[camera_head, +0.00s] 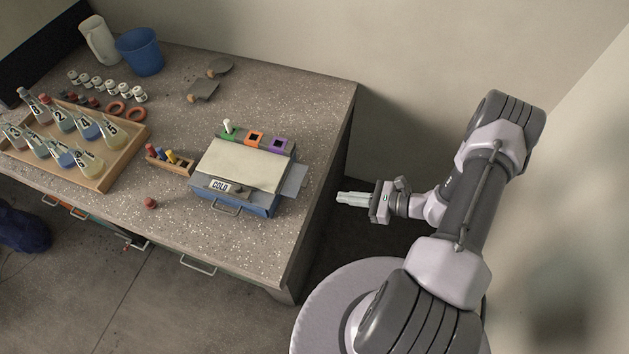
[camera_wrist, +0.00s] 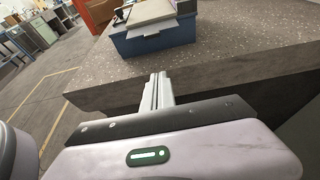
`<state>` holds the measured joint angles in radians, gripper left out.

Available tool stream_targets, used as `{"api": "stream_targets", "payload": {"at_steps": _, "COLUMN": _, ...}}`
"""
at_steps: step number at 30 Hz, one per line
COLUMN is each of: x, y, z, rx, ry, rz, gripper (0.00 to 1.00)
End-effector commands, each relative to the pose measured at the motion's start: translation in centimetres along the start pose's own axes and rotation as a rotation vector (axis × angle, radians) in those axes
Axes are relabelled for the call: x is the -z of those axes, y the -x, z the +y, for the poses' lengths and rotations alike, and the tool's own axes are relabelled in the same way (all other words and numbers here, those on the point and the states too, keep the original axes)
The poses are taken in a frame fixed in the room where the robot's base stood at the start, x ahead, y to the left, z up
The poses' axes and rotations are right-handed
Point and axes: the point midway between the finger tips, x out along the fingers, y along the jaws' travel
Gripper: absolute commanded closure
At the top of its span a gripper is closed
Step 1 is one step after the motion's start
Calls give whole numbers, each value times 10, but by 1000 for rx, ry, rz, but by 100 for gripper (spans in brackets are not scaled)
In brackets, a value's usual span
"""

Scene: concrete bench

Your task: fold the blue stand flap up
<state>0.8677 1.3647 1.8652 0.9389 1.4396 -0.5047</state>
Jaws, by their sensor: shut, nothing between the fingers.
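A blue box (camera_head: 262,206) with a cream lid (camera_head: 240,165) and a label reading "COLD" sits near the bench's right end. A flat grey-blue flap (camera_head: 294,181) sticks out from its right side, lying low and about level; it looks like the stand flap. My gripper (camera_head: 340,198) is shut and empty, off the bench's right edge, apart from the flap. Its closed fingers show in the wrist view (camera_wrist: 158,77).
Green, orange and purple holders (camera_head: 255,138) stand behind the box. A small wooden rack (camera_head: 170,160) and a red ball (camera_head: 150,203) are left of it. A wooden tray of flasks (camera_head: 95,180) is further left. The bench surface (camera_head: 325,130) right of the box is clear.

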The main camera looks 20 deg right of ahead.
Motion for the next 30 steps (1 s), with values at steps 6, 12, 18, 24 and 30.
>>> {"api": "stream_targets", "payload": {"at_steps": 6, "x": 0, "y": -2, "z": 0, "rx": -3, "ry": 1, "rz": 1, "gripper": 100}}
{"api": "stream_targets", "payload": {"at_steps": 12, "x": 1, "y": -31, "z": 2, "rx": -9, "ry": 1, "rz": 1, "gripper": 100}}
{"api": "stream_targets", "payload": {"at_steps": 18, "x": 2, "y": -76, "z": 2, "rx": -9, "ry": 3, "rz": 0, "gripper": 100}}
{"api": "stream_targets", "payload": {"at_steps": 24, "x": -13, "y": -97, "z": 0, "rx": -3, "ry": 4, "rz": 1, "gripper": 100}}
{"api": "stream_targets", "payload": {"at_steps": 30, "x": -35, "y": -89, "z": 1, "rx": -4, "ry": 2, "rz": 1, "gripper": 100}}
